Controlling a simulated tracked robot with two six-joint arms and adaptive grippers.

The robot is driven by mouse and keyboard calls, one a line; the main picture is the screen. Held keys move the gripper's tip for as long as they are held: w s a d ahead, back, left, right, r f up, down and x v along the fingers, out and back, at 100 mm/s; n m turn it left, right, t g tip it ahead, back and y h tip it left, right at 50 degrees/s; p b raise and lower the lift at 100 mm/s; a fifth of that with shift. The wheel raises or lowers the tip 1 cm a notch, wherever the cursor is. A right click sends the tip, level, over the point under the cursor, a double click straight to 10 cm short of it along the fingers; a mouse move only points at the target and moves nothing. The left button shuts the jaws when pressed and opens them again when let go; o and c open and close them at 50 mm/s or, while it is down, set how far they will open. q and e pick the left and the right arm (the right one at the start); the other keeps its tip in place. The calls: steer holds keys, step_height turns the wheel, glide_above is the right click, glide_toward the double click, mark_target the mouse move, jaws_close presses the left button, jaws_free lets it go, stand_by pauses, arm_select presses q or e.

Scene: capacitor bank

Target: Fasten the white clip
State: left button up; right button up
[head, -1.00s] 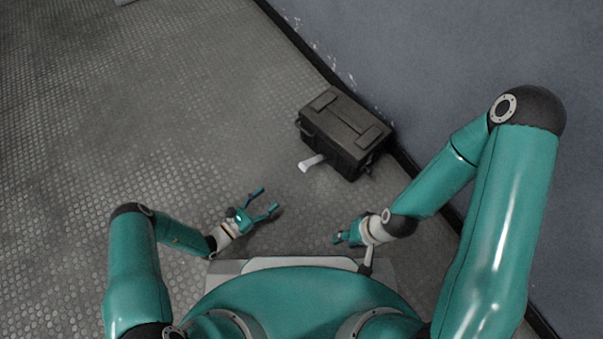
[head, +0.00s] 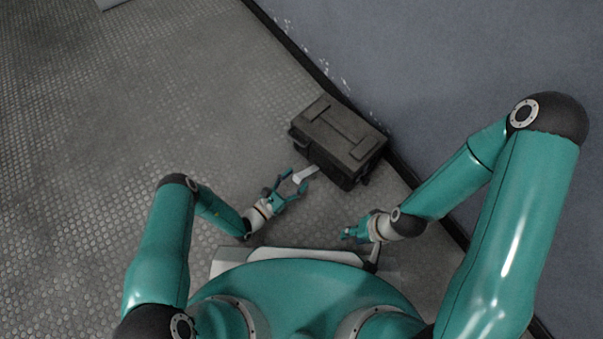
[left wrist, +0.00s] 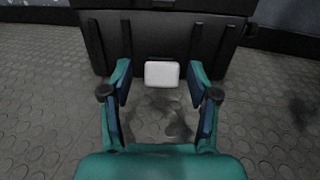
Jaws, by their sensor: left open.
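The white clip (head: 306,174) sticks out from the near side of a black case (head: 341,139) on the floor. In the left wrist view the white clip (left wrist: 162,74) is seen end-on against the dark front of the case (left wrist: 165,38). My left gripper (head: 294,182) is open, its fingertips close to the clip's outer end. In the left wrist view the open left fingers (left wrist: 160,82) stand on either side of the clip, with gaps on both sides. My right gripper (head: 347,235) is near my base, to the right; its jaws are too small to judge.
A blue-grey wall (head: 440,70) with a dark skirting runs behind and right of the case. The patterned metal floor (head: 130,110) to the left is clear. A pale object (head: 112,4) lies at the top left edge.

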arm_select(q)
steer(key=shift+w+d, duration=0.25)
steer(key=shift+d, duration=0.05)
steer(key=shift+d, duration=0.15)
jaws_close()
